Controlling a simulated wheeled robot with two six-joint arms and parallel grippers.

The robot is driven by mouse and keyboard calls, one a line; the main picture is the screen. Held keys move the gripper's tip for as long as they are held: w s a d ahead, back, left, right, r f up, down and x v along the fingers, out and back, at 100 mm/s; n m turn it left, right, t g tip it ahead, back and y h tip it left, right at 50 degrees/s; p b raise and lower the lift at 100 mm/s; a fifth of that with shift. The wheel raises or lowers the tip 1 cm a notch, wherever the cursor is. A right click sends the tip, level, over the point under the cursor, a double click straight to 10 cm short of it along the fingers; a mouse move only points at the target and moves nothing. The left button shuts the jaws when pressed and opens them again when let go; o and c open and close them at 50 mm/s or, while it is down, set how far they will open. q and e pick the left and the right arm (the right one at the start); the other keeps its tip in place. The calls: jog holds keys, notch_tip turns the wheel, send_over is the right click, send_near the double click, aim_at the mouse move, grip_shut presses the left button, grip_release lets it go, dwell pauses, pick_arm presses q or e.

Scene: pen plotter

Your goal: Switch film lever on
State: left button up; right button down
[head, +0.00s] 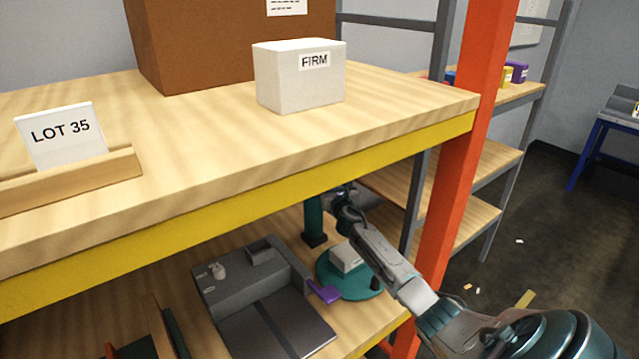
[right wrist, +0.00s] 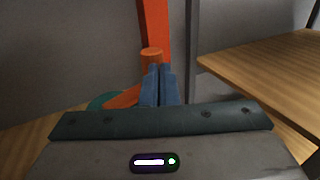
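On the lower shelf a grey machine (head: 262,300) with a flat dark bed has a purple tab (head: 325,292) at its right side. Beside it stands a teal round base (head: 350,285) carrying a white box (head: 346,258), with a dark teal column (head: 314,220) behind. I cannot tell which part is the film lever. My right arm reaches under the upper shelf; its gripper is mostly hidden by the shelf in the head view. In the right wrist view my right gripper (right wrist: 158,84) has its blue fingers together, in front of an orange cylinder (right wrist: 152,54) and an orange bar (right wrist: 124,98); contact is unclear. My left gripper is out of view.
The upper shelf's yellow front beam (head: 230,205) lies above my right arm. The upper shelf holds a white FIRM box (head: 298,85), a brown carton (head: 200,45) and a LOT 35 sign (head: 62,138).

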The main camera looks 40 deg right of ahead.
jog(key=shift+w+d, duration=0.4)
jog(key=shift+w, duration=0.1)
jog(key=shift+r, duration=0.25)
dwell(0.3)
